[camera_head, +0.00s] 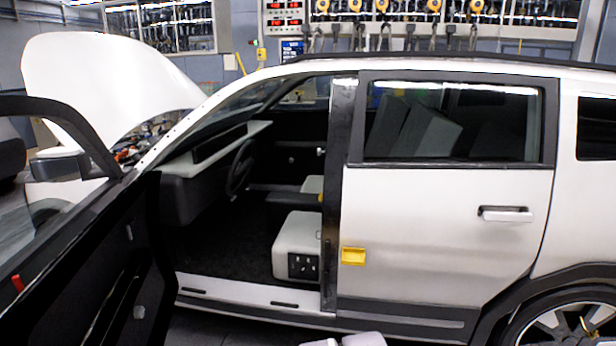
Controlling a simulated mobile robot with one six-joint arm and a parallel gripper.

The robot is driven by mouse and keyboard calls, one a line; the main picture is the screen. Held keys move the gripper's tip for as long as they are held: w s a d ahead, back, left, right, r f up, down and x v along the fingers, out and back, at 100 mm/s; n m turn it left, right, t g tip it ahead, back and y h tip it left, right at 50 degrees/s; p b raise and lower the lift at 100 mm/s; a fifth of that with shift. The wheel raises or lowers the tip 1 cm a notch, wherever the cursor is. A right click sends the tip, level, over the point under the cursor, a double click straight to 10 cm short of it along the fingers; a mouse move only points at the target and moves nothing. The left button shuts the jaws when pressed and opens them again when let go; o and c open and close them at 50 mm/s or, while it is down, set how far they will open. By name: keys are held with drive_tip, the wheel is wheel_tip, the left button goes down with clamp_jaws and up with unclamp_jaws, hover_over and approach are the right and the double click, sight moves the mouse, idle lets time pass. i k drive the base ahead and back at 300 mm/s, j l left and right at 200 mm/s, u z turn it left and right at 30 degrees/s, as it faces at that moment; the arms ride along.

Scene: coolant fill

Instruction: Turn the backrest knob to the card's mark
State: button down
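The front seat (297,243) shows through the open front doorway as a pale cushion block. On its near side is a small black panel (303,267) with several light marks or controls. They are too small to tell which is the backrest knob or how it is turned. A yellow holder or card (353,256) sits on the white rear door, just right of the door pillar; no mark on it can be read. My gripper cannot be made out. Two pale rounded shapes at the bottom edge may be part of my arm.
The open front door (85,265) fills the lower left. The sill (250,293) runs below the doorway, and the dark pillar (336,190) bounds it on the right. The rear door (450,220) is shut. The raised hood (100,85) stands at the back left. The doorway's floor looks clear.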

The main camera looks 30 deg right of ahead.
sight(302, 270)
drive_tip(key=z, duration=4.7)
drive_tip(key=k+j+u, duration=0.25)
drive_tip(key=j+u, duration=0.2)
drive_tip(key=k+j+u, duration=0.15)
drive_tip(key=j+u, duration=0.25)
drive_tip(key=j, duration=0.35)
drive_tip(key=k+j+u, duration=0.1)
drive_tip(key=j+u, duration=0.35)
drive_tip(key=j, duration=0.2)
drive_tip(key=j+u, duration=0.45)
drive_tip(key=j, duration=0.2)
drive_tip(key=i+j+u, duration=0.2)
drive_tip(key=j+u, duration=0.2)
drive_tip(key=j, duration=0.25)
drive_tip(key=i+j, duration=0.2)
drive_tip(key=i, duration=0.25)
